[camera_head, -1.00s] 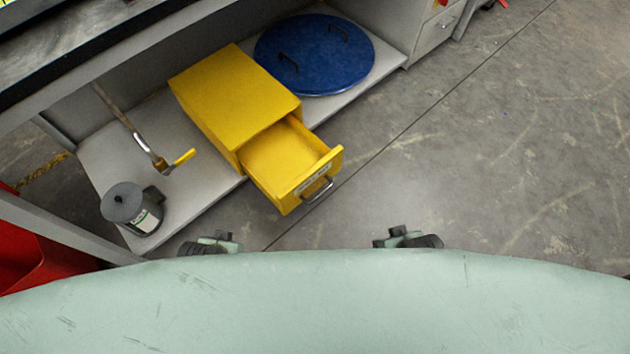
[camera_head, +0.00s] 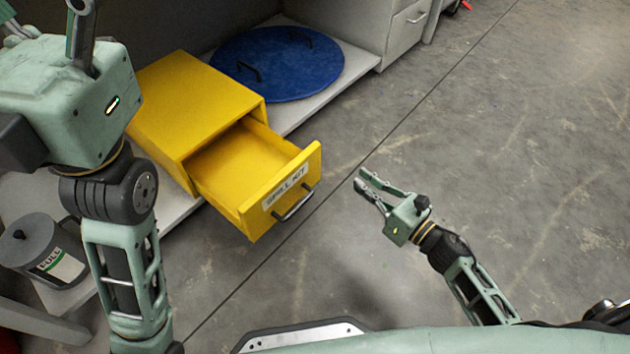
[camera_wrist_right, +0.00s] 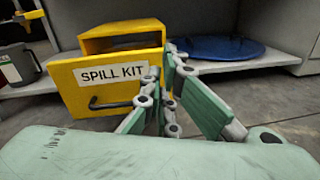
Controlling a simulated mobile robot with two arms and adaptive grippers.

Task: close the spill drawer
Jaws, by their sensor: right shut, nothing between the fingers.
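The yellow spill drawer (camera_head: 287,190) stands open, pulled well out of its yellow cabinet (camera_head: 190,105). It looks empty inside. Its front has a "SPILL KIT" label and a dark handle (camera_head: 294,204); the front also faces me in the right wrist view (camera_wrist_right: 110,82). My right gripper (camera_head: 363,182) is shut and empty, to the right of the drawer front and apart from it. Its fingers (camera_wrist_right: 167,72) show in front of the drawer's right side in the right wrist view. My left gripper (camera_head: 82,25) is at the upper left, cut by the picture edge; its jaws are unclear.
The cabinet sits on a low grey shelf (camera_head: 310,101) beside a blue round lid (camera_head: 278,65) with handles. A grey canister (camera_head: 42,250) labelled "FULL" stands at the left. The floor (camera_head: 500,160) to the right of the drawer is clear.

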